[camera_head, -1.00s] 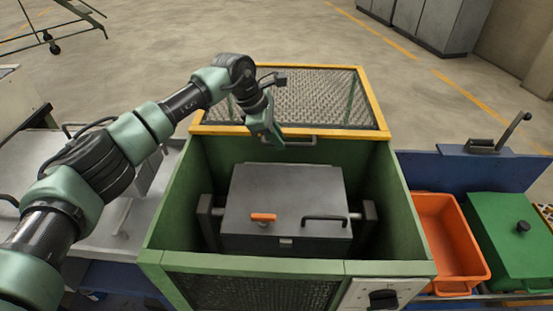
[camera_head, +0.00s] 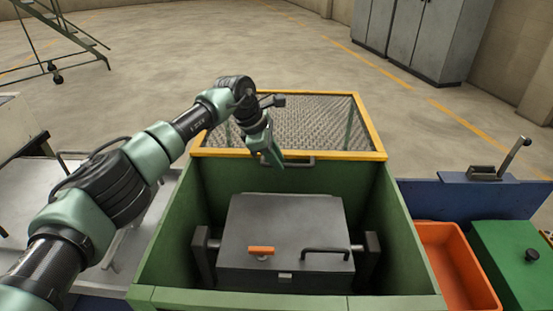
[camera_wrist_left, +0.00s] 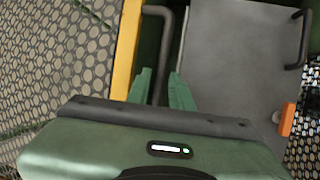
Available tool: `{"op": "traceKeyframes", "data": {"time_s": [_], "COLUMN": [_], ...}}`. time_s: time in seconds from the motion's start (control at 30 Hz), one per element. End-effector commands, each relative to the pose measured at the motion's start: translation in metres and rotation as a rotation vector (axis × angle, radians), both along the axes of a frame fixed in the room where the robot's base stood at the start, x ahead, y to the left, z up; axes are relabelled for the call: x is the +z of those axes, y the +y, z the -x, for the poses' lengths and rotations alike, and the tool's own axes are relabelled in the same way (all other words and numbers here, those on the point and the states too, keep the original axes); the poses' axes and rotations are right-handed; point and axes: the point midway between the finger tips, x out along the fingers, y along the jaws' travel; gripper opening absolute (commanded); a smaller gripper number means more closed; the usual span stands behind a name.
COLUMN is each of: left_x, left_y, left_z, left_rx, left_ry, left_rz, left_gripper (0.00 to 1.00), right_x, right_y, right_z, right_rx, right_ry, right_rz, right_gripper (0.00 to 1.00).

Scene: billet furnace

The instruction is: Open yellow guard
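The yellow guard (camera_head: 370,128) is a yellow frame with grey mesh, lying back behind the open top of the green housing (camera_head: 150,250). Its grey bar handle (camera_head: 300,162) sits on its near edge. My left gripper (camera_head: 275,158) is at the handle's left part and hides that end. In the left wrist view, its two green fingers (camera_wrist_left: 160,82) lie on either side of the handle bar (camera_wrist_left: 166,35), with little gap, apparently shut on it. The guard's yellow edge (camera_wrist_left: 126,45) runs just left of the fingers. My right gripper is in neither view.
Inside the housing is a grey box (camera_head: 285,235) with an orange handle (camera_head: 261,250) and a black handle (camera_head: 325,250). An orange bin (camera_head: 455,265) and a green lidded box (camera_head: 515,260) stand to the right.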

Motion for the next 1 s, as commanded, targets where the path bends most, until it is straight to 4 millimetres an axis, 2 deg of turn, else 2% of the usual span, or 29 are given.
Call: {"op": "traceKeyframes", "data": {"time_s": [0.27, 0.7, 1.0], "left_x": [0.006, 0.065, 0.07], "left_y": [0.003, 0.028, 0.03], "left_z": [0.001, 0.012, 0.014], "left_rx": [0.0, 0.0, -0.001], "left_ry": [0.0, -0.001, 0.002], "left_rz": [0.0, 0.0, 0.0], "left_gripper": [0.22, 0.22, 0.22], "right_x": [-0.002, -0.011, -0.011], "right_y": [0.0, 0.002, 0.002], "right_z": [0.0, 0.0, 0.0], "right_rx": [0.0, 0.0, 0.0], "right_ry": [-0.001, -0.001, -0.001], "right_rz": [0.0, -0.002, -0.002], "right_gripper": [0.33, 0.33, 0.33]}}
